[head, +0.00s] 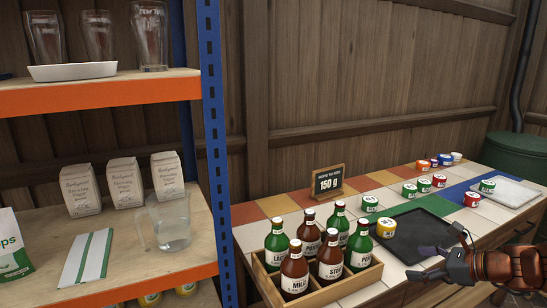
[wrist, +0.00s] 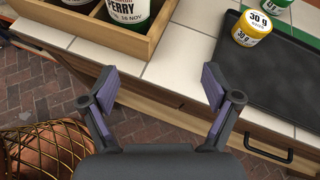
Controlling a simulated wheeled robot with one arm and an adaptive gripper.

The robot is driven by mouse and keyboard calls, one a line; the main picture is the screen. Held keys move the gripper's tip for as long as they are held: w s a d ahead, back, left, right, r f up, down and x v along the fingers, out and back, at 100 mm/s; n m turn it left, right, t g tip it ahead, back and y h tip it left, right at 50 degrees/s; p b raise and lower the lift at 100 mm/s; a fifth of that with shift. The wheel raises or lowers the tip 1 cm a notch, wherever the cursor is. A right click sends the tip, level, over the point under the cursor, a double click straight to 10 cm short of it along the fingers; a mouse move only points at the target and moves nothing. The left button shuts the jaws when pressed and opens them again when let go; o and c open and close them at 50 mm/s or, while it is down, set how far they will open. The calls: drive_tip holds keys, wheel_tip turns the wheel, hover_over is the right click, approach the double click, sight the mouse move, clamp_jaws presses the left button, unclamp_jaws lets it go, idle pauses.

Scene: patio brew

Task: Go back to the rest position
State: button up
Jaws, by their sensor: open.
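My gripper (head: 441,262) is at the right of the head view, over the front edge of the tiled counter (head: 269,207). In the wrist view my gripper (wrist: 158,93) is open, with its two fingers apart and nothing between them. Below it are the counter's front edge and the brick floor. A black tray (head: 432,228) lies on the counter just beyond the gripper. A yellow jar (head: 386,227) sits at the tray's left side; it also shows in the wrist view (wrist: 252,28).
A wooden crate (head: 325,295) of several bottles stands left of the tray. Several small jars, a 150 g sign (head: 327,183) and a white tray (head: 508,191) stand farther along. A blue-posted shelf (head: 211,130) holds glasses, bags and a pitcher (head: 169,222). A wicker basket (wrist: 42,150) stands below.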

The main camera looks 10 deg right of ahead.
drive_tip(key=s+a+f+n+g, duration=0.1)
drive_tip(key=s+a+n+g, duration=0.45)
drive_tip(key=a, duration=0.65)
drive_tip(key=s+a+f+n+g, duration=0.1)
drive_tip(key=s+a+n+g, duration=0.2)
drive_tip(key=s+a+n, duration=0.65)
drive_tip(key=s+a+f+n+g+h, duration=0.1)
drive_tip(key=s+n+g+h, duration=0.1)
drive_tip(key=s+n+h, duration=0.35)
drive_tip(key=s+a+f+n+g+h, duration=0.1)
drive_tip(key=s+f+n+g+h, duration=0.15)
drive_tip(key=s+n, duration=0.6)
wheel_tip(320, 180, up, 19)
drive_tip(key=s+m+t+p, duration=0.1)
drive_tip(key=s+m+p, duration=0.1)
drive_tip(key=p, duration=1.4)
drive_tip(key=shift+a+y+p, duration=0.15)
drive_tip(key=shift+y+p, duration=0.15)
drive_tip(key=shift+p, duration=0.1)
